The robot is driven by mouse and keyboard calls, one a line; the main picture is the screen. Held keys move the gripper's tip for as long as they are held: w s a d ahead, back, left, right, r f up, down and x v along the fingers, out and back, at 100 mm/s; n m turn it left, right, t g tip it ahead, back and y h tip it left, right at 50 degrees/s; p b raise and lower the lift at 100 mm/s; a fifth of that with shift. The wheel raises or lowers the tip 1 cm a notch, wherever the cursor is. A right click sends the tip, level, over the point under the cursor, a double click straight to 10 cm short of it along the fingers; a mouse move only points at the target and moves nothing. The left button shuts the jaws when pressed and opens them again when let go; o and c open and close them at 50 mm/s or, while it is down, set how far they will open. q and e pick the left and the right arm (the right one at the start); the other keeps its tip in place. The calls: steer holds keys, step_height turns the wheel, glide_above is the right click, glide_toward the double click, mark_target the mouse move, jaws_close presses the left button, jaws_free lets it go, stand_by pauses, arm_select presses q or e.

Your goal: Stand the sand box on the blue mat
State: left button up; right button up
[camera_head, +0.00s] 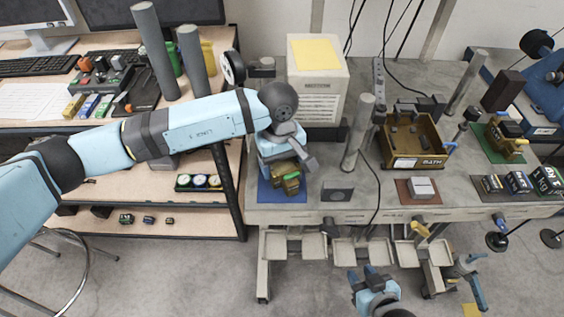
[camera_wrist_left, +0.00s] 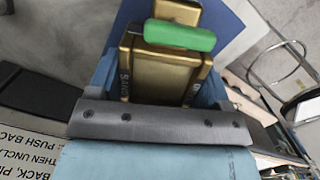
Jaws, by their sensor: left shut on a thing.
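The sand box (camera_head: 290,183) is a gold block with a green handle piece and lettering on its side. It also shows in the left wrist view (camera_wrist_left: 155,72), between the blue fingers. My left gripper (camera_head: 281,164) is shut on it over the blue mat (camera_head: 268,194). The mat also shows behind the box in the left wrist view (camera_wrist_left: 228,28). The box's underside is hidden, so I cannot tell whether it touches the mat. My right gripper (camera_head: 363,272) is low in front of the bench, open and empty.
A white box with a yellow top (camera_head: 318,80) stands behind the mat. A grey post (camera_head: 357,135) and a small grey block (camera_head: 338,193) are to its right. Further right are the BATH tray (camera_head: 425,162) and a brown mat (camera_head: 403,194) with a grey block.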

arm_select(q)
steer(key=shift+s+f+b, duration=0.2)
steer(key=shift+f+b, duration=0.35)
steer(key=shift+f, duration=0.15)
steer(key=shift+c, duration=0.7)
steer(key=o, duration=1.6)
steer(key=shift+o, duration=0.8)
steer(key=shift+w, duration=0.1)
